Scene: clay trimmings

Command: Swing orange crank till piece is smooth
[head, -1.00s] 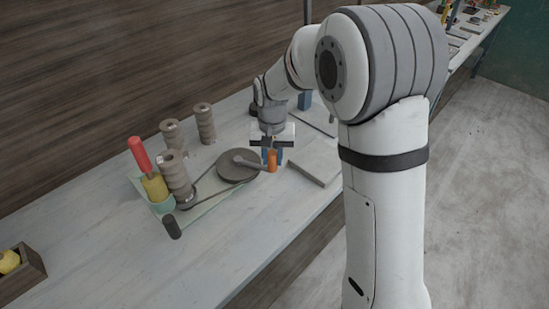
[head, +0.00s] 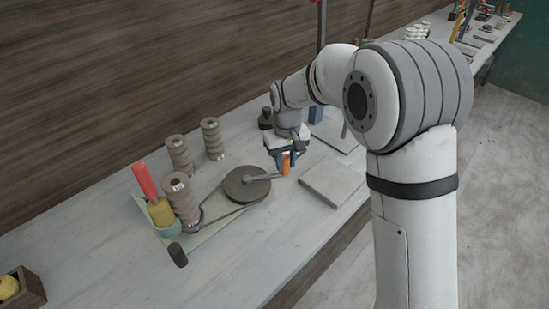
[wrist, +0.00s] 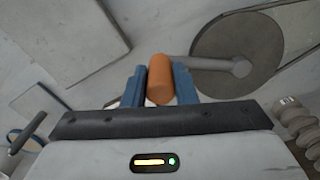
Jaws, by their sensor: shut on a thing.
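The orange crank handle (head: 286,166) stands upright at the end of a grey arm on a dark round wheel (head: 245,190). My gripper (head: 286,161) is above the handle, its blue fingers shut on it. In the wrist view the handle (wrist: 160,82) sits between the two fingertips (wrist: 160,88), and the wheel (wrist: 235,58) is at upper right. A belt runs from the wheel to the base of a ribbed grey-brown clay column (head: 181,196) on a pale green board (head: 208,232). The column's surface shows rings; its far side is hidden.
Two more ribbed columns (head: 179,155) (head: 212,138) stand behind. A yellow piece with a red upright (head: 146,181) is in a green cup beside the column. A dark cylinder (head: 178,255) stands in front. A grey slab (head: 333,181) lies right of my gripper.

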